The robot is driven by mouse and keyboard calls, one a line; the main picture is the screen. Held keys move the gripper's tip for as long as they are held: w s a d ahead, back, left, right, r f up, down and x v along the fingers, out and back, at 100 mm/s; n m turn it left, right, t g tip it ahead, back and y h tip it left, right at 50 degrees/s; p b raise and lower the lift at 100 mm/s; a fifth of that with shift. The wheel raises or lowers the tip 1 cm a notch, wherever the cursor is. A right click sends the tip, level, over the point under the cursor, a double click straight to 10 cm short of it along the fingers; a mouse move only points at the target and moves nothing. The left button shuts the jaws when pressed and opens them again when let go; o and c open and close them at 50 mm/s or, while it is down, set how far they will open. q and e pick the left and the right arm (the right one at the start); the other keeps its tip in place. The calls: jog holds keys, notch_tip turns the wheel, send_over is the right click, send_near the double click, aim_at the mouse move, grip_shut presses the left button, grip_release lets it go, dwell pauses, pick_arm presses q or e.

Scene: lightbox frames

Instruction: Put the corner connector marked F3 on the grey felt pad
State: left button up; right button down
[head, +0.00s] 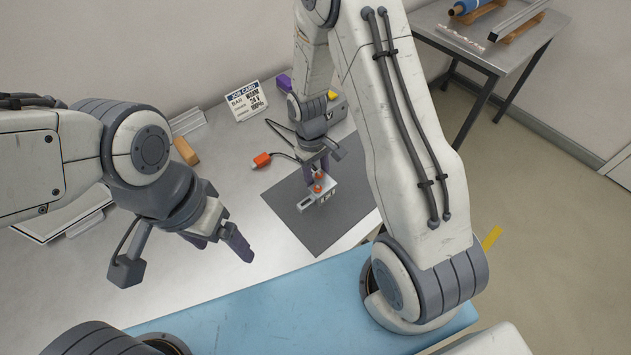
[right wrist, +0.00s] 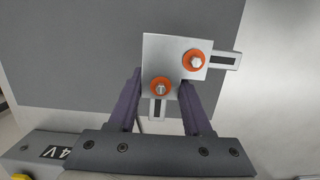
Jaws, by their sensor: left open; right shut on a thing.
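The corner connector (head: 318,196) is a silvery L-shaped plate with two orange-ringed bolts and dark-slotted arms. It is over the grey felt pad (head: 345,222); I cannot tell whether it touches. My right gripper (head: 318,180) comes down from above and is shut on it. In the right wrist view, the connector (right wrist: 172,52) sits between the purple fingers of the right gripper (right wrist: 160,88), with the felt pad (right wrist: 70,60) beyond. No F3 mark is readable. My left gripper (head: 220,244) is open and empty, left of the pad.
A job card (head: 246,100) stands behind, near a grey box (head: 337,109). An orange plug (head: 262,160) on a cable lies left of the pad. A tan block (head: 186,150) is at left. My right arm covers the pad's right side.

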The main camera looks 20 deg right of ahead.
aim_at(316, 184)
jog(key=shift+w+a+f, duration=0.1)
jog(key=shift+w+f, duration=0.1)
jog(key=shift+w, duration=0.1)
jog(key=shift+f, duration=0.25)
notch_tip(316, 184, down, 3)
jog(key=shift+f+p, duration=0.1)
jog(key=shift+p, duration=0.55)
jog(key=shift+f, duration=0.2)
jog(key=shift+w, duration=0.1)
jog(key=shift+f, duration=0.2)
jog(key=shift+c, duration=1.7)
grip_release()
